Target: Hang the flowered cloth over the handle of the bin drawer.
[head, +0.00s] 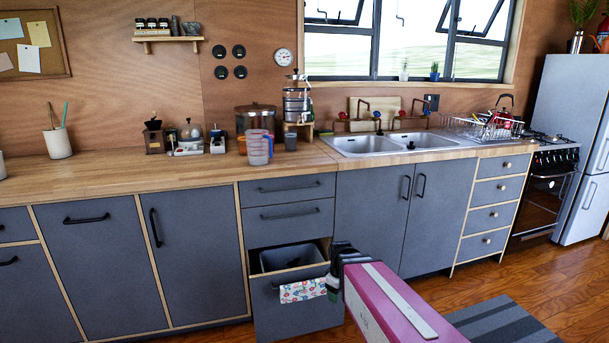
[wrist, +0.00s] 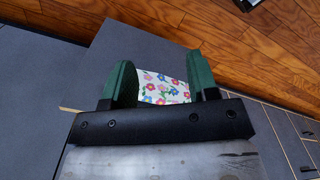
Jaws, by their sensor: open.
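The flowered cloth (head: 303,291), white with colored flowers, hangs across the upper front of the bin drawer (head: 290,322), at its handle (head: 275,287). The handle is mostly hidden by the cloth. My gripper (head: 333,286) is at the cloth's right end in the head view. In the wrist view my gripper (wrist: 160,68) has its green fingers spread apart, and the cloth (wrist: 164,88) shows in the gap between them. I cannot tell whether either finger touches the cloth.
The bin drawer stands pulled out, with a grey bin (head: 290,257) inside. Closed drawers (head: 290,213) are above it and closed cupboard doors (head: 375,215) to the right. The wooden floor (head: 520,275) is open at right, with a dark striped rug (head: 505,325).

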